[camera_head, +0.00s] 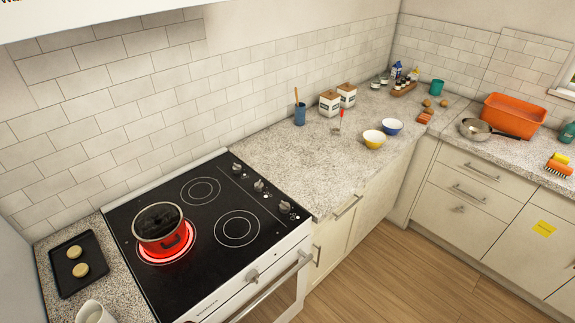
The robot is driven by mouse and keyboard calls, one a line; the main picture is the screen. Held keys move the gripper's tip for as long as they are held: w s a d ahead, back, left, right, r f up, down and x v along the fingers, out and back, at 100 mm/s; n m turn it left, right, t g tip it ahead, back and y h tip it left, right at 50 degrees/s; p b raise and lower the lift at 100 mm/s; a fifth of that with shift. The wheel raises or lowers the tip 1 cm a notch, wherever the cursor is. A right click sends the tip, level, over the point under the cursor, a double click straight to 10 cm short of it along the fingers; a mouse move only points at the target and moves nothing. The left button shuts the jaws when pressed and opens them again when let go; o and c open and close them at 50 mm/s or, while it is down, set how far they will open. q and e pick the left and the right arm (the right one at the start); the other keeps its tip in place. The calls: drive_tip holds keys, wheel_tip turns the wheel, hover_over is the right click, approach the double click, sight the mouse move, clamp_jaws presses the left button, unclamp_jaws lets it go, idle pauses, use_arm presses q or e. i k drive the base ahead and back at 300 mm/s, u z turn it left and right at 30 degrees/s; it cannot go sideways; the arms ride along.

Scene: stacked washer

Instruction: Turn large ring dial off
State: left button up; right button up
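A black glass cooktop (205,265) with white trim is at the lower left of the head view. Grey dials run along the cooktop's right side: one at the back (237,168), one in the middle (259,185) and one nearer the front (285,206). A larger dial (252,275) sits on the white front panel. Their labels and settings are too small to read. Neither of my grippers is in view.
A black tray (61,276) with two round pieces lies left of the cooktop, near a white mug (94,313). The oven handle (270,289) juts from the front. The counter right of the cooktop is clear nearby; bowls (374,138) stand farther off. Wooden floor (390,275) is free.

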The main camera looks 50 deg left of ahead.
sight(259, 187)
drive_tip(key=i, duration=1.35)
drive_tip(key=u, duration=3.45)
